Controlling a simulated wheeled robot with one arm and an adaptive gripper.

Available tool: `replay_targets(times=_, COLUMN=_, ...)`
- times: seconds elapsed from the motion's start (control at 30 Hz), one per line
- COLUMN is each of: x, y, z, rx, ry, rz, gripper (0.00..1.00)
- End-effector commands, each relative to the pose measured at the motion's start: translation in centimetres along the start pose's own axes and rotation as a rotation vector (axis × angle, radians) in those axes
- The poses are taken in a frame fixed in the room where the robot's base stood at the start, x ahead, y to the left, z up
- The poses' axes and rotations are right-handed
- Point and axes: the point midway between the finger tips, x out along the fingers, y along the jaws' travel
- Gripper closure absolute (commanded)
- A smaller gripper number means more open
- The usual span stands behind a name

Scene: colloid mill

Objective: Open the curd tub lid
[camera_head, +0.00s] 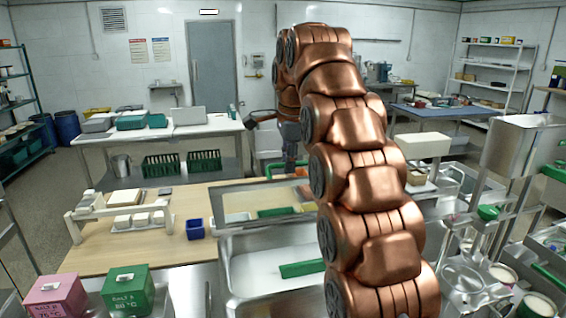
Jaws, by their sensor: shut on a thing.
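The curd tub (226,275) is a metal tub at the bottom centre with white contents. Its lid (232,194) is a metal-framed panel, raised and tilted up at the tub's far side. The tub's opening shows below it. My gripper (291,168) is at the lid's upper edge, shut on a green handle (274,170) there. My copper arm hides the right part of the lid and tub and most of the grip.
Pink (55,297) and green (128,292) boxes sit front left. Metal vessels (470,275) crowd the right.

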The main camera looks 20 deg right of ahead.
Motion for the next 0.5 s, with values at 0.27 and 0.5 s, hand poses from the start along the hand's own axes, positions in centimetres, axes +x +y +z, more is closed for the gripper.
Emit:
replay_targets(times=0.27, x=0.54, y=0.05, z=-0.13, rx=0.003, ry=0.0, rz=0.009, gripper=0.78)
replay_targets(times=0.5, x=0.27, y=0.05, z=-0.06, rx=0.001, ry=0.0, rz=0.005, gripper=0.61)
